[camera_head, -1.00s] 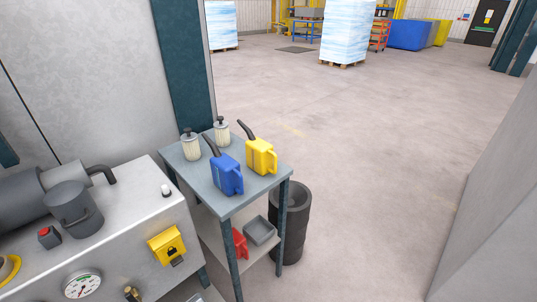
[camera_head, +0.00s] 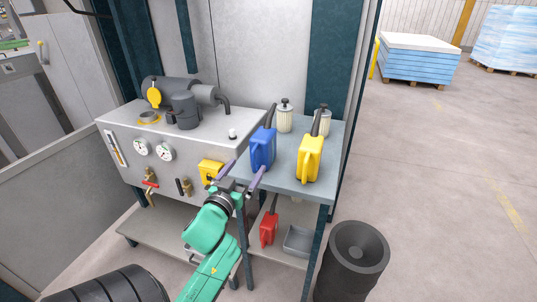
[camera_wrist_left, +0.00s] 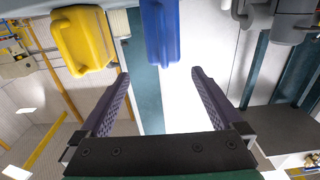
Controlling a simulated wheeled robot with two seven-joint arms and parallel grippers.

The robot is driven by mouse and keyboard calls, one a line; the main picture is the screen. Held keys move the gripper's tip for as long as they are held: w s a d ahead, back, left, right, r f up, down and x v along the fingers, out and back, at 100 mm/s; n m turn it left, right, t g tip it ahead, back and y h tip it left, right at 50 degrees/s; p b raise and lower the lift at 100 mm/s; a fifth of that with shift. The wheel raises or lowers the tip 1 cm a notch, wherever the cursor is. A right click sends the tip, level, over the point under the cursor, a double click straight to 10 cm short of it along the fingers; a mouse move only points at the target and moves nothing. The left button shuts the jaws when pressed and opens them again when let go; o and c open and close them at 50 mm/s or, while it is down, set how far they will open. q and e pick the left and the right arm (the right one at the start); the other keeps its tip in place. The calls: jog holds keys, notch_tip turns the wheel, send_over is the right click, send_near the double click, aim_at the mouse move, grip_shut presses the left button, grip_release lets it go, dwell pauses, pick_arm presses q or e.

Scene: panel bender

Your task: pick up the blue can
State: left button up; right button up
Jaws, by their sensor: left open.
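The blue can (camera_head: 262,150) stands upright on the small grey side table (camera_head: 322,190), with its dark spout pointing up. The yellow can (camera_head: 311,157) stands just to its right. My left gripper (camera_head: 245,172) is open in front of the blue can at the table's front edge, its purple fingers pointing toward it. In the left wrist view the blue can (camera_wrist_left: 160,32) shows beyond the gap between the open fingertips (camera_wrist_left: 160,76). The yellow can (camera_wrist_left: 82,40) is to the left there. Nothing is between the fingers. My right gripper is not in view.
Two white filter canisters (camera_head: 284,118) stand behind the cans. A machine bench (camera_head: 120,125) with gauges and a yellow lock box (camera_head: 210,170) adjoins on the left. A red can (camera_head: 269,228) and grey tray (camera_head: 299,241) sit on the lower shelf. A dark bin (camera_head: 357,252) stands at right.

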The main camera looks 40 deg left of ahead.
aim_at(261, 144)
pick_arm(q)
jog(key=x, duration=0.2)
jog(key=a+p+x, duration=0.1)
jog(key=x, duration=0.4)
jog(key=shift+s+a, duration=0.25)
jog(key=shift+a, duration=0.05)
jog(key=x, duration=0.2)
jog(key=p+x, duration=0.1)
jog(key=x, duration=0.4)
jog(key=shift+w+d+f, duration=0.2)
jog(key=shift+w+d, duration=0.1)
jog(key=shift+w+f, duration=0.1)
jog(key=shift+w, duration=0.05)
jog(key=c, duration=0.8)
grip_shut()
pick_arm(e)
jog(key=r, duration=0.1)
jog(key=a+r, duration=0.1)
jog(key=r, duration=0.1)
